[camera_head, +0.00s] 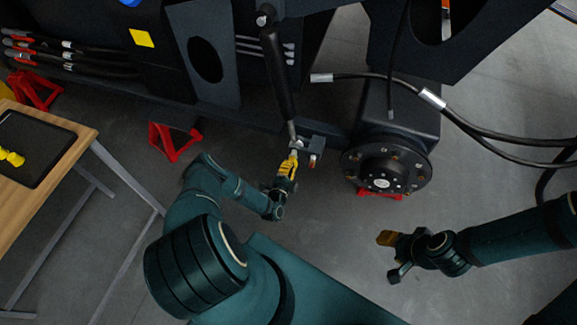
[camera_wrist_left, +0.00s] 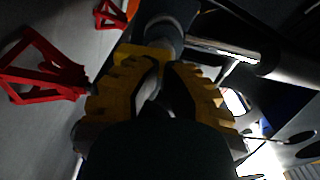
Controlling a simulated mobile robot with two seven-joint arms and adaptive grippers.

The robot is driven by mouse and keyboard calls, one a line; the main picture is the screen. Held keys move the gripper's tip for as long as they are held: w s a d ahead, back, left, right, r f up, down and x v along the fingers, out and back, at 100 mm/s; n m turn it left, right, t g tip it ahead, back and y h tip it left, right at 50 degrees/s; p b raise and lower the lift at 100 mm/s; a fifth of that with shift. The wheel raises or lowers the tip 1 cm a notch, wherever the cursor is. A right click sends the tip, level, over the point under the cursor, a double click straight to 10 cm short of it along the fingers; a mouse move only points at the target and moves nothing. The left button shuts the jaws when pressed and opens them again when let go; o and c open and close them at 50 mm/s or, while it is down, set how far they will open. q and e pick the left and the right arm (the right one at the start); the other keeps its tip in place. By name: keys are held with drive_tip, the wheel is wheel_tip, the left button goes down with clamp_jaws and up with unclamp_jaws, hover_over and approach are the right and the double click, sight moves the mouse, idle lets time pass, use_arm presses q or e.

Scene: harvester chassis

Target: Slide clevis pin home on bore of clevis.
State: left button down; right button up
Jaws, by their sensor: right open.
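In the left wrist view the fingers (camera_wrist_left: 163,75) meet near a grey round part (camera_wrist_left: 162,32). They hide most of the pin, and how deep it sits in the bore cannot be seen. My right gripper (camera_head: 386,240) is open and empty, well away at the lower right.
A dark wheel hub (camera_head: 385,168) stands right of the clevis, with black hoses (camera_head: 465,122) beyond it. Red stands (camera_head: 174,141) are on the floor to the left. A wooden table (camera_head: 75,140) with a black tray is at the far left. The floor around my right gripper is clear.

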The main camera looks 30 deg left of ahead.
use_arm(q)
drive_tip(key=shift+w+a, duration=0.1)
drive_tip(key=shift+w, duration=0.15)
drive_tip(key=shift+w+a, duration=0.1)
drive_tip(key=shift+w, duration=0.3)
